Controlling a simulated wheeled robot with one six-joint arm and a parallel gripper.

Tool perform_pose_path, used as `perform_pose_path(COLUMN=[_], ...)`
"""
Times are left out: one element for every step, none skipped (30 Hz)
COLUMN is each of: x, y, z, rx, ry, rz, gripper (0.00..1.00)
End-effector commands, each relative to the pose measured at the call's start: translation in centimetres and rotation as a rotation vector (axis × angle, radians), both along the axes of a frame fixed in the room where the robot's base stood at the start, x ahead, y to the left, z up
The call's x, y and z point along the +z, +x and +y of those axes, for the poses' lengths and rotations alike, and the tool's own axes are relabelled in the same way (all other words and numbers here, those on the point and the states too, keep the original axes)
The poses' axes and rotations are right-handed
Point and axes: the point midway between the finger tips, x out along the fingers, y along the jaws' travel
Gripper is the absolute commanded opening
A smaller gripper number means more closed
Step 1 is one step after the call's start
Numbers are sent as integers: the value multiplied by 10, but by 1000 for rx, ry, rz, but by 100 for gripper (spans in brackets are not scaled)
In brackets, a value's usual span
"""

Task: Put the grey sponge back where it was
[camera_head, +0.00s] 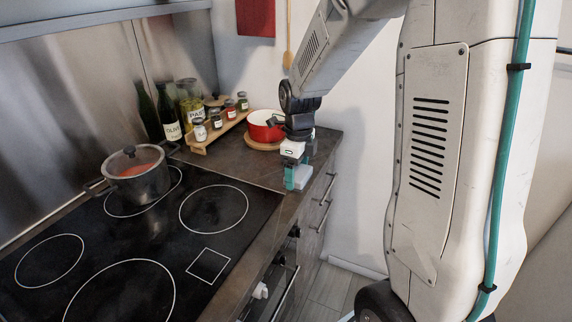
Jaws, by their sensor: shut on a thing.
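My gripper (296,178) hangs at the right end of my arm's reach, pointing down near the counter's front right edge. It is shut on a small pale grey block, the grey sponge (303,176), which shows beside its teal finger. Part of the sponge is hidden by the gripper. Whether the sponge touches the counter (232,166) cannot be told from this view.
A black cooktop (165,235) bears a lidded pot (138,178). A red pot (262,128) stands on a round wooden board behind my gripper. A wooden rack (217,132) with several jars and an olive bottle (169,115) stand at the back. Drawers with handles lie below.

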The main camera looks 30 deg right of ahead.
Motion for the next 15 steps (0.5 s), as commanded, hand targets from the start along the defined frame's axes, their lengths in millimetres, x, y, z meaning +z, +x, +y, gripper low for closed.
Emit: perform_pose_path(x=[-3, -3, -4, -5, -6, -6, -7, -8, -8, -8, -8, -9, -9, -9, -10], y=[14, 22, 33, 40, 47, 57, 63, 69, 76, 80, 83, 87, 89, 90, 91], z=[-4, -7, -10, -12, -14, -16, -18, -19, -21, -22, -23, -25, -25, -26, -26], rx=[-1, 0, 0, 0, 1, 1, 2, 2, 2, 2, 2, 2, 2, 3, 3], ry=[0, 0, 0, 0, 0, 1, 0, 0, 0, 0, 0, 0, 0, 0, 0], rz=[1, 1, 1, 1, 1, 1, 0, 0, 0, 0, 0, 1, 1, 0, 0], gripper=[51, 51, 51, 51, 51, 51, 51, 51, 51, 51, 51, 51, 51, 51, 51])
